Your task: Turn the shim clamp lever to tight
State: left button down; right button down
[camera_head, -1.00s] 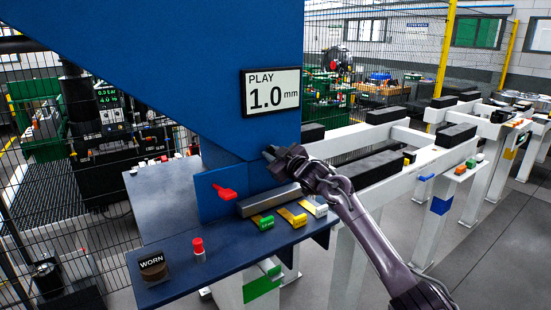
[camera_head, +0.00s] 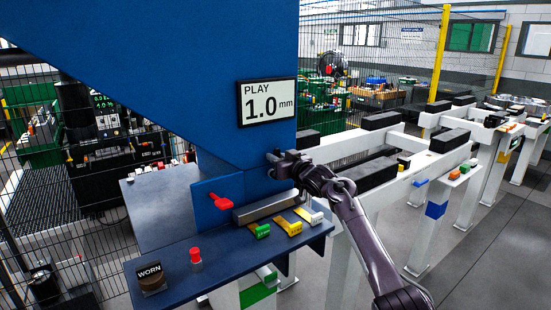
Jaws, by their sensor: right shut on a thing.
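My left gripper is not in view.
Green (camera_head: 260,231), yellow (camera_head: 287,226) and white (camera_head: 310,216) tagged pieces lie along the blue shelf (camera_head: 225,246). A red button (camera_head: 195,256) and a WORN block (camera_head: 151,277) stand on its left. A display (camera_head: 267,102) reads PLAY 1.0 mm.

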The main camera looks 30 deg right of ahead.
jog(key=shift+d, duration=0.1)
jog(key=c, duration=1.3)
grip_release()
jog(key=shift+c, duration=0.2)
jog(key=shift+s+f, duration=0.1)
jog(key=s+b, duration=0.3)
jog(key=s, duration=0.4)
jog(key=shift+s+d, duration=0.3)
jog(key=shift+d, duration=0.1)
